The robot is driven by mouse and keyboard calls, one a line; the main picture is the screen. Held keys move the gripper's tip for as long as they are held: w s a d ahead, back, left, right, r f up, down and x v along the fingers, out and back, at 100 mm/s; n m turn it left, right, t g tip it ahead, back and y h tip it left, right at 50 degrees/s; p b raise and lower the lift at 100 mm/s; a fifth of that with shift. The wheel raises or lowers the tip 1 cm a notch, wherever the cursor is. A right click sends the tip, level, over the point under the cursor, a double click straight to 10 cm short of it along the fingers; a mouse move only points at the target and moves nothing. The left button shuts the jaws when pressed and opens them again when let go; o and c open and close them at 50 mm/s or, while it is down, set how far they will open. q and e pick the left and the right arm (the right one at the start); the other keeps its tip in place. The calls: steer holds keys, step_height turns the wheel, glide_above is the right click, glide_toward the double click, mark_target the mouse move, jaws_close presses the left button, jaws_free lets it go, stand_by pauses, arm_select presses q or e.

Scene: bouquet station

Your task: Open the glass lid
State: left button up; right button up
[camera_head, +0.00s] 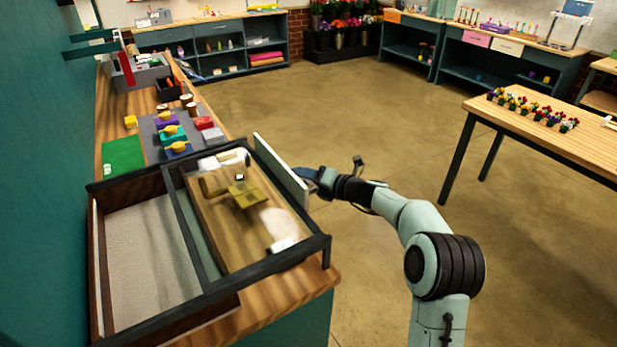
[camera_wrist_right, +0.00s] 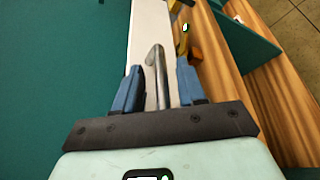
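A dark-framed case (camera_head: 328,243) sits on the wooden counter at the left of the head view. Its right part shows bright reflections, as from a glass lid (camera_head: 272,217), with a gold-coloured piece (camera_head: 243,197) visible below. A pale upright panel (camera_head: 281,171) stands along the case's right side. My right gripper (camera_head: 309,176) is at that panel. In the right wrist view, its two blue fingers (camera_wrist_right: 158,82) are apart, on either side of a metal bar handle (camera_wrist_right: 161,70) in front of the pale panel (camera_wrist_right: 148,25). Gaps show beside the handle. My left gripper is not in view.
The case's left part (camera_head: 150,262) has a bare pale floor. Behind the case are a green mat (camera_head: 123,155) and several small coloured items. A table with flowers (camera_head: 580,148) stands at the right. The floor between (camera_head: 330,120) is clear.

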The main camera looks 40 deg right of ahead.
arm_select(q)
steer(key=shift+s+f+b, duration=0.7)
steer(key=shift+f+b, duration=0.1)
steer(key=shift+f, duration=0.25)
arm_select(e)
steer(key=v, duration=1.3)
steer(key=shift+s, duration=0.2)
steer(key=shift+d+r, duration=0.1)
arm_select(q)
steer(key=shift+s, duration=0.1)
